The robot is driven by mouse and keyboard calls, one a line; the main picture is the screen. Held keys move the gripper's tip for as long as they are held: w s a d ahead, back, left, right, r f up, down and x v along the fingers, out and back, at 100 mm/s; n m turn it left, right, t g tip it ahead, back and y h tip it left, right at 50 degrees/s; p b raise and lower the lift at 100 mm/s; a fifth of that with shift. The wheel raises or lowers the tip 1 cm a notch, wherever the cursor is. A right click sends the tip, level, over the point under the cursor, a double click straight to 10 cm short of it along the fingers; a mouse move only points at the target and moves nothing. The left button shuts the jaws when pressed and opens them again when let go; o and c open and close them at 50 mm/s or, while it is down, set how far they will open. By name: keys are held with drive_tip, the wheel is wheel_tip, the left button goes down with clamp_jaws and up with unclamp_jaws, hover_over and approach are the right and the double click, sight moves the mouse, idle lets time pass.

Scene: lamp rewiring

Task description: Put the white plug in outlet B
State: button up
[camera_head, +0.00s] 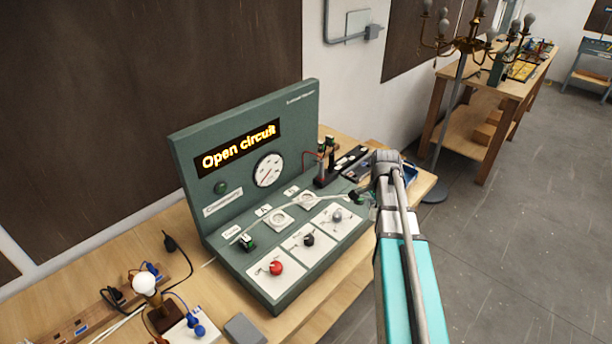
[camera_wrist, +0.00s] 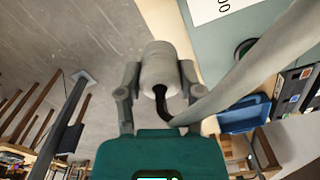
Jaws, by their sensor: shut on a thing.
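My gripper (camera_wrist: 159,80) is shut on the white plug (camera_wrist: 158,62), a pale round body between the two grey fingers in the wrist view. A short black piece shows at the plug's near end, and a thick white cable (camera_wrist: 250,70) runs from there to the upper right. In the head view the white cable (camera_head: 290,208) crosses the green panel toward my gripper (camera_head: 361,197), which is partly hidden by my arm, right of the outlets. Outlet B (camera_head: 306,200) is a round white socket, apparently empty, right of outlet A (camera_head: 278,218). The plug itself is not clear in the head view.
The green test panel (camera_head: 240,108) stands on a wooden bench, its display reading "Open circuit". Red, black and grey knobs (camera_head: 276,268) sit in front of the outlets. A blue tray (camera_wrist: 245,115) lies beyond the panel. A lamp bulb (camera_head: 145,284) stands at lower left.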

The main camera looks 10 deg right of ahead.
drive_tip(key=w+a+r+n+p, duration=0.2)
drive_tip(key=w+a+n, duration=0.1)
drive_tip(key=w+a, duration=0.75)
drive_tip(key=r+n, duration=0.1)
hover_over(307, 200)
drive_tip(key=shift+w+p, duration=0.15)
drive_tip(key=shift+p, duration=0.3)
drive_tip(key=shift+f, duration=0.1)
drive_tip(key=shift+f+b, duration=2.95)
drive_tip(key=shift+b, duration=0.2)
drive_tip(key=shift+f+b, duration=0.45)
drive_tip(key=shift+f, duration=0.05)
